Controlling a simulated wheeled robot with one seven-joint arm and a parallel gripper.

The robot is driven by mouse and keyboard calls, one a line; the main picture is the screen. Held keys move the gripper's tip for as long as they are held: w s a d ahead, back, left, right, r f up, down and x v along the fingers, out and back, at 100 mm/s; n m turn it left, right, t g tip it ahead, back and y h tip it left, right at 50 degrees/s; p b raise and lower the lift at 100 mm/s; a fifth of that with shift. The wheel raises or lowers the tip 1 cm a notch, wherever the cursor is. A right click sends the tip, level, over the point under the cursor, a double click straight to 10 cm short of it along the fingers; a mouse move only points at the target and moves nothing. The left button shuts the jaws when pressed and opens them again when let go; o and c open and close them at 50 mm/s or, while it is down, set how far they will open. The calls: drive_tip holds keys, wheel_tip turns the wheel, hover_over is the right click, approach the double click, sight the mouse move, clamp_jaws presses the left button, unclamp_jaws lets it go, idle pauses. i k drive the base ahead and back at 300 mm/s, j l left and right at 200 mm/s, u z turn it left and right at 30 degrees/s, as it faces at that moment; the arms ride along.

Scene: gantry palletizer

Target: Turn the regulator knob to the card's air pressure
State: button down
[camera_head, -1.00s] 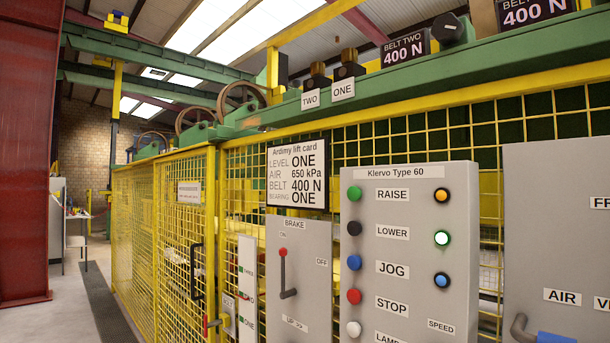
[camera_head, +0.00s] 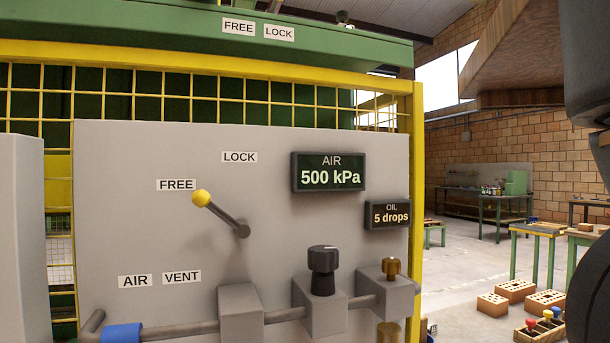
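The black regulator knob (camera_head: 323,272) stands upright on a grey block in the pipe line, low on the grey panel (camera_head: 150,240). The air display (camera_head: 328,173) above it reads 500 kPa. The lift card is out of view now; in the earlier frame it gives air as 650 kPa. My gripper is not in view. Dark rounded shapes at the right edge look like parts of my arm, away from the knob.
A brass knob (camera_head: 391,268) on another block stands close right of the regulator, under the oil display (camera_head: 387,214) reading 5 drops. A yellow-tipped lever (camera_head: 221,214) sticks out at left, pointing toward FREE. Bricks (camera_head: 516,290) and tables stand on the floor at right.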

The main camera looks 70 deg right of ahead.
sight(322, 259)
drive_tip(key=z, duration=1.05)
